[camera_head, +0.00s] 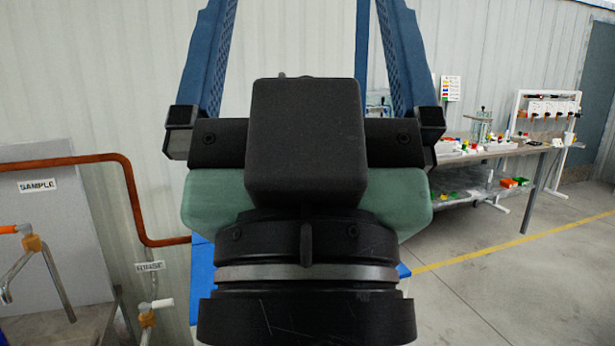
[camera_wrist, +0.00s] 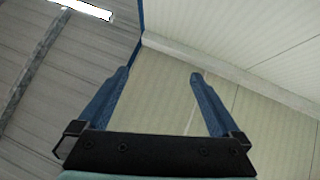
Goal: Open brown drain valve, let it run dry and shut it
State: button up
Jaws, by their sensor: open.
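I cannot make out a brown drain valve in either view. At the left of the head view, a tap with an orange handle (camera_head: 8,229) stands below the SAMPLE label (camera_head: 38,185). A tap with a white handle (camera_head: 163,304) sits below the RINSE label (camera_head: 150,267). My gripper (camera_wrist: 159,75) is raised in front of the head camera and hides the middle of that view. Its blue fingers are wide apart with nothing between them. The wrist view shows only wall and ceiling beyond them.
A copper-coloured pipe (camera_head: 128,180) runs across a grey panel (camera_head: 60,245) and bends toward the space behind my arm. A bench (camera_head: 500,150) with small coloured parts and a white rack (camera_head: 545,110) stand at the far right. The floor (camera_head: 500,285) at right is clear.

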notch_tip(320, 180, up, 5)
jog(key=p, duration=0.3)
jog(key=shift+f, duration=0.1)
jog(key=shift+c, duration=0.3)
